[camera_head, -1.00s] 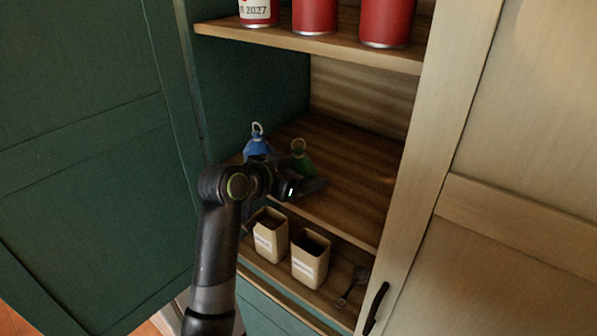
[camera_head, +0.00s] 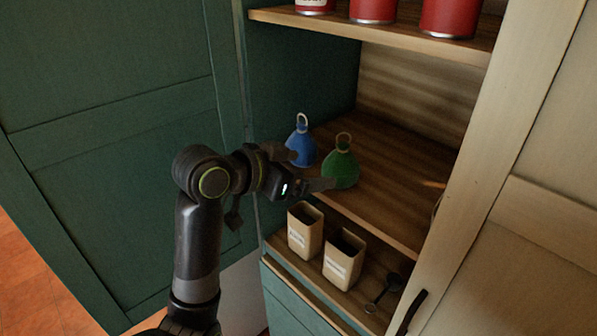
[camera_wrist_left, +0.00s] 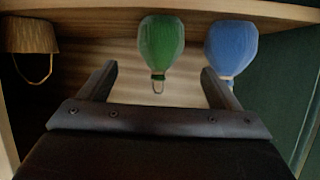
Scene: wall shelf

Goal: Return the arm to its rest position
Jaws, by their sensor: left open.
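My left arm comes in from the left, and its gripper (camera_head: 312,170) is open at the front of the middle shelf. The fingers also show spread in the left wrist view (camera_wrist_left: 160,80), with nothing between them. A green bottle-shaped object with a ring on top (camera_head: 341,167) stands on the shelf just past the fingertips. A blue one with a ring (camera_head: 301,144) stands to its left and farther in. In the wrist view, which is upside down, the green one (camera_wrist_left: 161,45) and blue one (camera_wrist_left: 231,48) stand apart from the fingers. My right gripper is not in view.
Two tan boxes (camera_head: 305,229) (camera_head: 343,259) and a dark scoop (camera_head: 384,291) sit on the lower ledge. Red cans (camera_head: 372,10) stand on the upper shelf (camera_head: 400,42). The green door (camera_head: 110,150) is open at left; a pale door (camera_head: 520,210) is at right.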

